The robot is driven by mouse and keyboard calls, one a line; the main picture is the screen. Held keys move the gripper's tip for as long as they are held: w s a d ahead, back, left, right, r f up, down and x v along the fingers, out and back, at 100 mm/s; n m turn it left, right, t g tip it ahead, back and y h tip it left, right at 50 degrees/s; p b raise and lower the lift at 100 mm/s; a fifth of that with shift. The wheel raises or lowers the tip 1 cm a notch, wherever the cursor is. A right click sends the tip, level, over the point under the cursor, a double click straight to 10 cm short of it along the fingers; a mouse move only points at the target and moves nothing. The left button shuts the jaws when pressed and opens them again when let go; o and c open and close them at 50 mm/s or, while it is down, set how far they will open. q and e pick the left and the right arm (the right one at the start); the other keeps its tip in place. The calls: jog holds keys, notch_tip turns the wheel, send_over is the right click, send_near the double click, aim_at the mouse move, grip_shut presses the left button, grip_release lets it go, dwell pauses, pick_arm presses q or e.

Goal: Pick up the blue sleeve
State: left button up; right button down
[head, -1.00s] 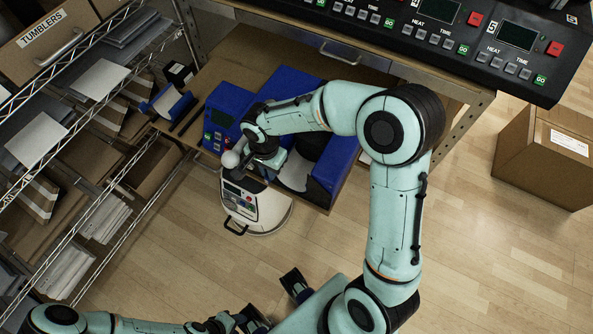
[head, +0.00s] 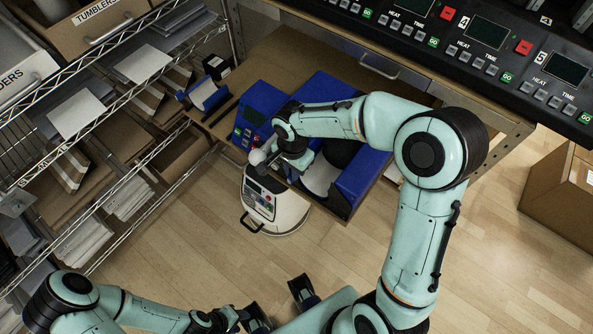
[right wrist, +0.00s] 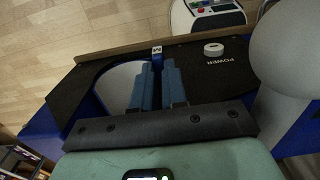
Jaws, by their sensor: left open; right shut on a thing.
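A small blue piece marked with a white M (right wrist: 157,50), which seems to be the blue sleeve, shows at the tips of my right gripper (right wrist: 154,72) in the right wrist view. The fingers are nearly together, shut on it. In the head view my right gripper (head: 290,166) is over the blue press (head: 366,182), close to a pale round knob (head: 258,157). Its fingertips and the sleeve are hard to make out there. My left gripper (head: 280,304) is open and empty low in the picture, apart from the press.
A grey-white curved surface (right wrist: 112,88) lies beside the right fingers. A blue holder (head: 205,97) with a white piece stands left of the press. A wire shelf rack (head: 110,125) fills the left. The control panel (head: 460,50) is above. Floor (head: 180,240) is open below.

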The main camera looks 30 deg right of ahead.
notch_tip(320, 180, up, 19)
jog(key=p, duration=0.2)
jog(key=shift+f, duration=0.25)
dwell(0.7)
